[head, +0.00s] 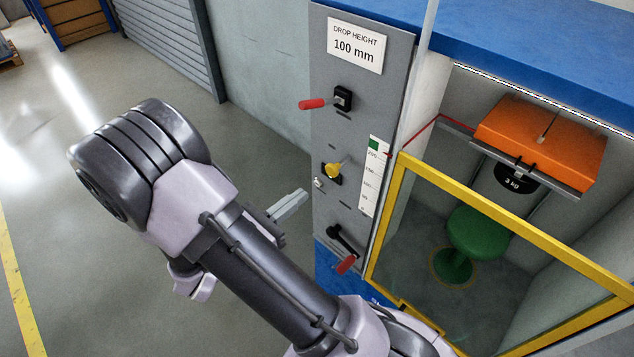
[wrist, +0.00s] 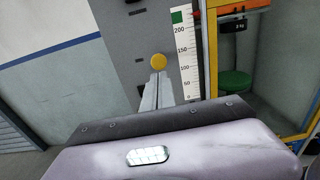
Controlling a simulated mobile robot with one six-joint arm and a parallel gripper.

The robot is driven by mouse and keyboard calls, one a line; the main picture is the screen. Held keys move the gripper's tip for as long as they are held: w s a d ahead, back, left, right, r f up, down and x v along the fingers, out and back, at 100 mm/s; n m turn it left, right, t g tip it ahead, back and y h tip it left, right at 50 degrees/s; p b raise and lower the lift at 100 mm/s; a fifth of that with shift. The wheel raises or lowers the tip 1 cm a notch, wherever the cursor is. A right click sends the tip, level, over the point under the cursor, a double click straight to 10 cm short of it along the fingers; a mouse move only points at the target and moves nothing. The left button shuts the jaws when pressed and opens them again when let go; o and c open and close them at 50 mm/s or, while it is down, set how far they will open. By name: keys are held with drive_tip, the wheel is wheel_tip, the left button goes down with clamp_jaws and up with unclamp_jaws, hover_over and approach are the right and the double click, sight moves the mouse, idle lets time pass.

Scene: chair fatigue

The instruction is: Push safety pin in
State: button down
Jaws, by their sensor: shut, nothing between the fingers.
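The safety pin appears as a yellow knob (head: 331,171) on a dark mount, midway down the grey control panel (head: 330,125). In the wrist view the yellow knob (wrist: 158,62) shows as a round disc just beyond my fingertips. My gripper (head: 304,194) is shut and empty, with its fingers pointing at the panel from the left, slightly below the knob. In the head view a gap shows between the fingertips and the panel. The wrist view also shows the closed fingers (wrist: 158,76); it does not settle whether they touch the knob. The knob's depth in the panel is unclear.
A red-handled lever (head: 314,104) sits above the knob and another red-handled lever (head: 345,264) below it. A height scale (head: 373,178) is to the right. A yellow-framed guard (head: 383,225) fronts the chamber with an orange weight (head: 540,140) and green stool (head: 478,232). Floor left is clear.

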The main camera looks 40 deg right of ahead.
sight(331, 172)
drive_tip(key=d, duration=0.2)
drive_tip(key=d+b, duration=0.1)
drive_tip(key=d, duration=0.5)
drive_tip(key=shift+w, duration=0.3)
